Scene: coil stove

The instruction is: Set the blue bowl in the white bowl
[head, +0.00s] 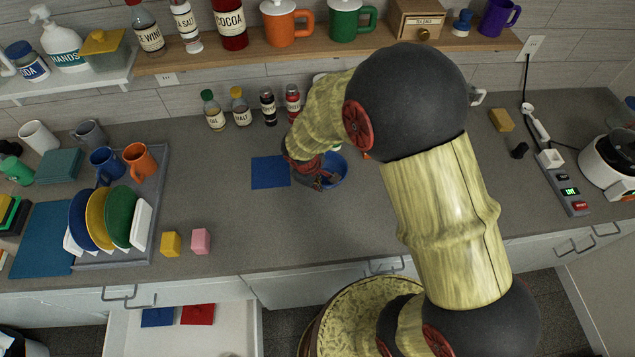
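The blue bowl (338,172) sits on the grey counter near the middle, beside a flat blue mat (270,172). My gripper (322,181) points down at the bowl's left side and covers part of it. The fingers are small and dark here, so I cannot tell whether they are open or shut on the rim. I cannot make out a white bowl. My arm hides much of the counter to the right of the blue bowl.
A dish rack (154,220) with plates and mugs stands at left. Several bottles line the wall. A power strip (556,178) lies at right. An open drawer (238,330) juts out below.

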